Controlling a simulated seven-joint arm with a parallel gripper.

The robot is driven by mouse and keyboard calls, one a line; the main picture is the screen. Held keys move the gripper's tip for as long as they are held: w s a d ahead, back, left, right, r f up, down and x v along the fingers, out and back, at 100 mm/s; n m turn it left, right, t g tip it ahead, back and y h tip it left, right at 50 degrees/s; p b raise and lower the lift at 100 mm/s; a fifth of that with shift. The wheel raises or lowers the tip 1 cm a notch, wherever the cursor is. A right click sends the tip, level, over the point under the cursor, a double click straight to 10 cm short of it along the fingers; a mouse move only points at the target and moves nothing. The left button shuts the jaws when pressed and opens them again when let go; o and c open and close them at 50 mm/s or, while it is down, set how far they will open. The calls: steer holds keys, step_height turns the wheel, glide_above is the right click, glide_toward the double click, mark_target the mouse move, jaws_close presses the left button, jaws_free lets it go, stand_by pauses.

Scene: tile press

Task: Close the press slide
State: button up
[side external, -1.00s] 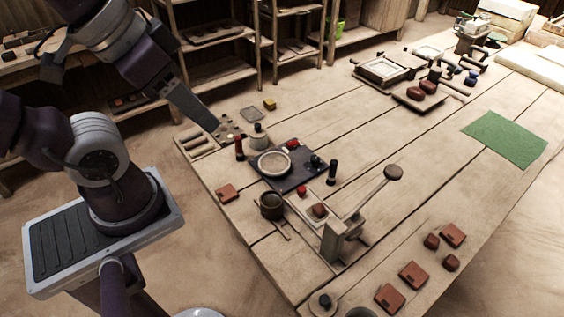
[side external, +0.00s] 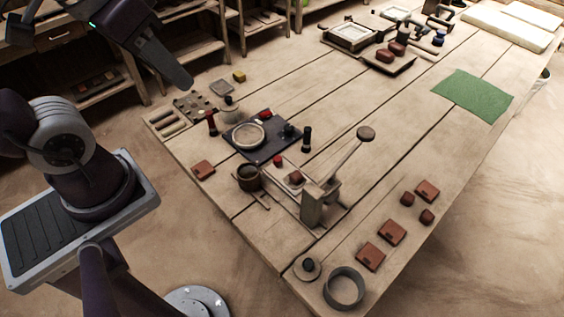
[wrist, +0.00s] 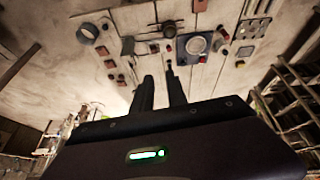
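The lever press (side external: 315,203) stands upright near the table's front left edge, its long arm rising to a brown knob (side external: 366,132). Beside its base is a pale slide tray (side external: 283,171) with a small red knob (side external: 277,160) and a brown lump (side external: 295,177). I cannot tell how far the slide sticks out. My gripper (side external: 183,84) hangs in the air at upper left, well apart from the press. In the wrist view my gripper (wrist: 158,75) has two dark fingers with a gap between them and nothing held. The press is small and far off there.
A dark plate (side external: 270,150) with a round dish, a brown cup (side external: 249,178) and upright black handle (side external: 306,140) crowd the slide. A metal ring (side external: 344,287) and red tiles (side external: 392,232) lie in front. A green mat (side external: 473,96) lies at right. The table's middle is clear.

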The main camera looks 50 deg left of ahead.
steer(key=w+n, duration=0.1)
steer(key=w, duration=0.2)
steer(key=w+f+n+g, duration=0.1)
steer(key=w, duration=0.2)
steer(key=w+a+f+n+g+h, duration=0.1)
steer(key=w, duration=0.2)
steer(key=shift+n, duration=0.3)
jaws_close()
steer(key=w+a+f+n+g+h, duration=0.1)
steer(key=w+a+f+n, duration=0.2)
steer(key=w+f, duration=0.3)
steer(key=w+a+f+n+g+h, duration=0.1)
steer(key=w+a+f+n+g, duration=0.15)
steer(key=w+f, duration=0.4)
steer(key=w+a+f+n+h, duration=0.1)
steer(key=a+f+n, duration=0.1)
steer(key=f, duration=0.5)
steer(key=w+a+f+n, duration=0.1)
steer(key=a+f+n, duration=0.15)
steer(key=f, duration=0.45)
steer(key=shift+g, duration=0.35)
steer(key=x, duration=0.7)
steer(key=d+x, duration=0.1)
steer(key=x, duration=0.2)
steer(key=shift+w, duration=0.15)
